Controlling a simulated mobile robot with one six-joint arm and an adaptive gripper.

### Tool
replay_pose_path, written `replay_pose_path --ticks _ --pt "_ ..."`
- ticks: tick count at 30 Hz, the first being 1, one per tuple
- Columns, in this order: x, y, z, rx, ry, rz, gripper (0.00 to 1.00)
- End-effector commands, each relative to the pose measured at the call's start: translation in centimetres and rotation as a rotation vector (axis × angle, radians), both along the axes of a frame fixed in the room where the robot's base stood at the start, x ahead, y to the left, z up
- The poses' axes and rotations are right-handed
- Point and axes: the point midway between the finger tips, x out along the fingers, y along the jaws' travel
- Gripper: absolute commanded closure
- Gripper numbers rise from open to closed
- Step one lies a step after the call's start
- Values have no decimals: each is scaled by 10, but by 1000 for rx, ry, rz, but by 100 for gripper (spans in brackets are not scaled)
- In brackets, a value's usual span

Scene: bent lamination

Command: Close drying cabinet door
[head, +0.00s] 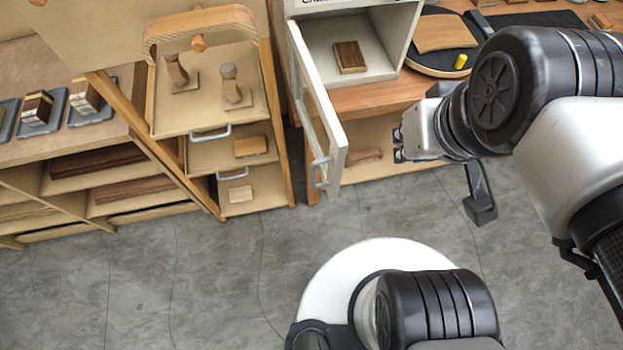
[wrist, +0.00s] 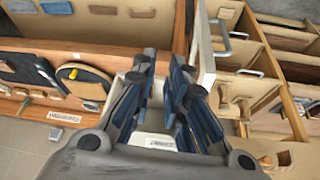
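The drying cabinet (head: 386,23) is a pale box on a wooden bench at top centre of the head view, with a wooden block (head: 349,57) inside. Its white-framed door (head: 333,125) stands open, swung out toward me, with a grey handle (head: 319,173) at its near end. In the wrist view the door (wrist: 205,45) shows as a pale panel right of the fingers. My gripper (head: 399,146) is to the right of the door, apart from it, in front of the bench. In the wrist view its fingers (wrist: 164,62) are spread with nothing between them. They hide much of the cabinet.
A wooden rack with handled drawers (head: 212,134) stands left of the door. Left of it is a shelf unit (head: 95,160) with wood samples. A black round board (head: 440,42) and a yellow piece (head: 460,61) lie on the bench. The grey floor in front is clear except for my base.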

Motion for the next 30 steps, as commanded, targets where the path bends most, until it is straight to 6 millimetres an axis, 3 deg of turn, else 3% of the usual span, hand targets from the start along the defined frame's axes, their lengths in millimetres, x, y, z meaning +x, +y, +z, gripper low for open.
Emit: replay_pose_path --ticks 5,14,17,24,30 --pt "20 23 11 -56 53 187 100" --pt "47 81 14 -183 177 579 100" --pt "53 116 3 -253 243 783 100" --pt "43 205 -51 -450 406 1310 100" --pt "29 240 -78 -540 471 1526 100"
